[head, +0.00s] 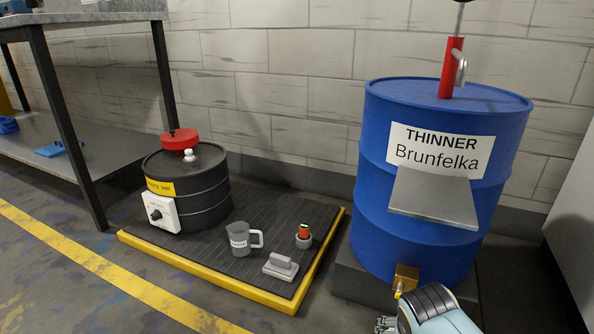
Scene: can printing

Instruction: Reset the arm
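My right arm (437,311) comes in at the bottom edge, right of the middle, in front of the blue drum. Its gripper (385,324) is cut off by the bottom edge, just below and left of the brass tap (405,279). Only a small part of the gripper shows, so I cannot tell whether it is open or shut, or whether it holds anything. My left gripper is not in view.
The blue thinner drum (385,200) stands on a dark block, with a red pump (452,68) on top. A yellow-edged platform (200,270) bears a black drum (205,195), a grey jug (238,240), a grey handled block (281,267) and a small orange-topped item (304,233). A metal bench (85,16) stands left.

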